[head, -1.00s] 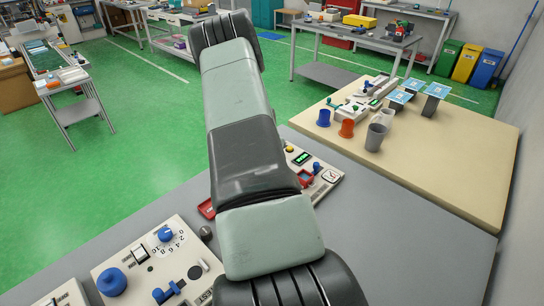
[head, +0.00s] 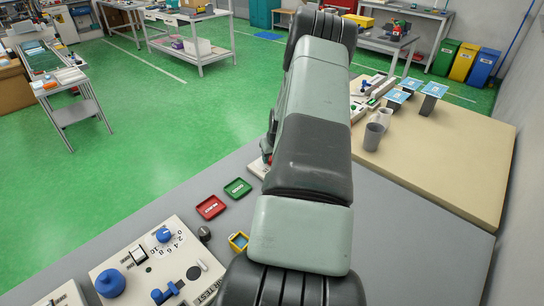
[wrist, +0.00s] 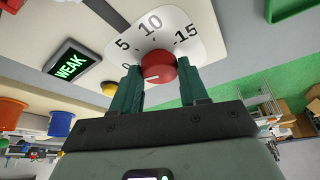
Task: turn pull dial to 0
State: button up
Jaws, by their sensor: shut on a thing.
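The red pull dial (wrist: 158,68) is on a pale panel in the wrist view, in front of a white scale plate (wrist: 150,28) marked 0, 5, 10 and 15. A short white mark shows low on the knob's face; exactly which number it indicates is hard to tell. My gripper (wrist: 160,74) has its two green fingers on either side of the knob, shut on it. A small screen (wrist: 69,66) on the panel reads WEAK in green. In the head view my arm covers the dial and most of its panel; only the panel's left edge (head: 257,166) shows.
A panel with blue knobs (head: 143,268) is at front left. A grey cup (head: 373,137) stands on the tan table.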

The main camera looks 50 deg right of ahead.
jog(key=shift+n, duration=0.3)
jog(key=o, duration=1.1)
jog(key=shift+c, duration=0.2)
jog(key=v, duration=1)
jog(key=shift+s+r, duration=0.15)
jog(key=shift+r, duration=0.2)
